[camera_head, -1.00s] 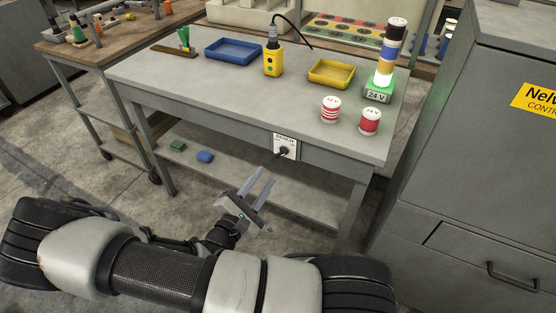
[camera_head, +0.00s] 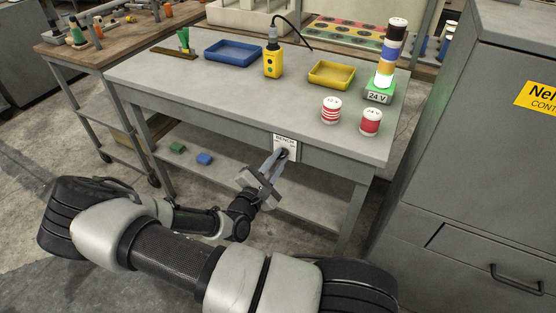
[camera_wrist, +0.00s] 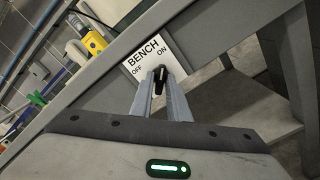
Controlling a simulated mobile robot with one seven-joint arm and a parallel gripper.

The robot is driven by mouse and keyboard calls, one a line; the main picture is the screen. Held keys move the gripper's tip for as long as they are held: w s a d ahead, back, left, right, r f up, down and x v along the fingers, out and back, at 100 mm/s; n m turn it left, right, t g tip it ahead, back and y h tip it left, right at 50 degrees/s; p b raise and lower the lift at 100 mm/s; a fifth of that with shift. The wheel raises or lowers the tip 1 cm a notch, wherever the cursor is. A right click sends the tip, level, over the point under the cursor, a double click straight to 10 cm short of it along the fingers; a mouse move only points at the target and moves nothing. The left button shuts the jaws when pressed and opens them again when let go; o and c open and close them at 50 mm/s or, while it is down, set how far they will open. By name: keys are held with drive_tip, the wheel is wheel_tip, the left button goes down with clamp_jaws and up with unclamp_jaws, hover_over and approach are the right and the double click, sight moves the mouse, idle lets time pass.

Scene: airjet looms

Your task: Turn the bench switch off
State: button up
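The bench switch is a black knob (camera_wrist: 160,80) on a white plate (camera_wrist: 147,58) marked BENCH, OFF and ON. The plate also shows on the bench's front edge in the head view (camera_head: 285,141). In the wrist view the plate looks tilted, and the knob's pale-tipped pointer leans towards the ON side. My gripper (camera_wrist: 160,88) is at the switch, one finger on each side of the knob, with little gap left. It appears shut on the knob. In the head view my gripper (camera_head: 279,157) reaches up to the plate, and the fingers partly hide the knob.
The grey bench (camera_head: 215,88) carries a blue tray (camera_head: 233,52), a yellow tray (camera_head: 331,74), a yellow control box (camera_head: 273,62), red-striped spools (camera_head: 331,110) and a stacked light tower (camera_head: 388,55). A lower shelf (camera_head: 235,176) runs beneath. A grey cabinet (camera_head: 480,150) stands at right.

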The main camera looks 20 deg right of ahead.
clamp_jaws()
drive_tip(key=shift+r+n+p, duration=0.15)
drive_tip(key=shift+n+p, duration=0.85)
drive_tip(key=shift+p, duration=0.15)
drive_tip(key=n+p, duration=0.4)
drive_tip(key=n, duration=0.2)
drive_tip(key=shift+s, duration=0.1)
drive_tip(key=n+p, duration=0.2)
drive_tip(key=n, duration=0.3)
drive_tip(key=shift+n, duration=0.3)
drive_tip(key=shift+f+n+p, duration=0.2)
drive_tip(key=shift+n+p, duration=0.25)
drive_tip(key=shift+n, duration=1.75)
